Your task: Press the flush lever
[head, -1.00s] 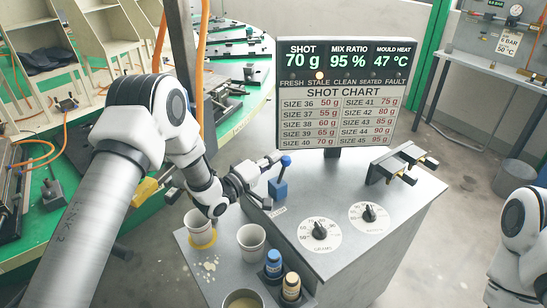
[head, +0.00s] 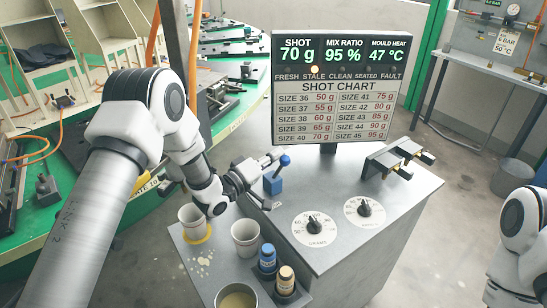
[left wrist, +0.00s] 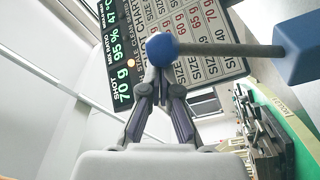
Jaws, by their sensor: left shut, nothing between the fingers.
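The flush lever is a grey rod with a blue ball (head: 285,160) on its end, rising from a blue block (head: 273,185) on the grey cabinet top. My left gripper (head: 272,160) is shut and empty, its tips close beside the ball on its left. In the left wrist view the ball (left wrist: 161,48) sits right at the closed fingertips (left wrist: 153,80), with the rod running right to the block (left wrist: 300,47). I cannot tell for sure whether the tips touch the ball. My right gripper is out of view.
The display board (head: 340,90) stands behind the lever; its stale lamp is lit. Two dials (head: 314,228) and black clamps (head: 398,158) are on the cabinet. Cups (head: 245,238), small bottles (head: 285,280) and a pot (head: 237,298) stand at the front left.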

